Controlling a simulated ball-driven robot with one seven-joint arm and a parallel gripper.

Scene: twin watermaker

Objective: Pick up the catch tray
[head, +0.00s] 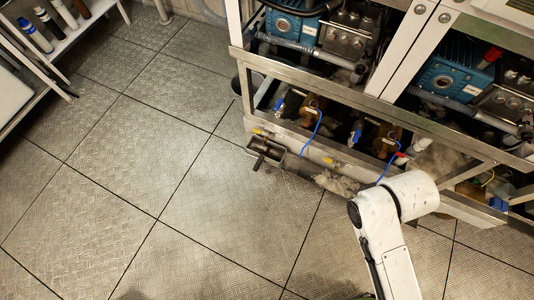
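A small dark metal piece with a box-like top and a short bar sticking out toward the lower left, which looks like the catch tray (268,148), sits at the left front end of the machine frame's lower rail. Its inside is too small to make out. I cannot tell whether it hangs on the rail or rests on something. My white arm reaches in from the bottom right, and its thick joint is in front of the lower rail, well to the right of the tray. My gripper does not show.
The metal machine frame (310,148) holds blue pumps (296,24), valves and blue hoses at the upper right. A shelf with bottles (36,34) is at the upper left. The tiled floor (130,170) between is clear.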

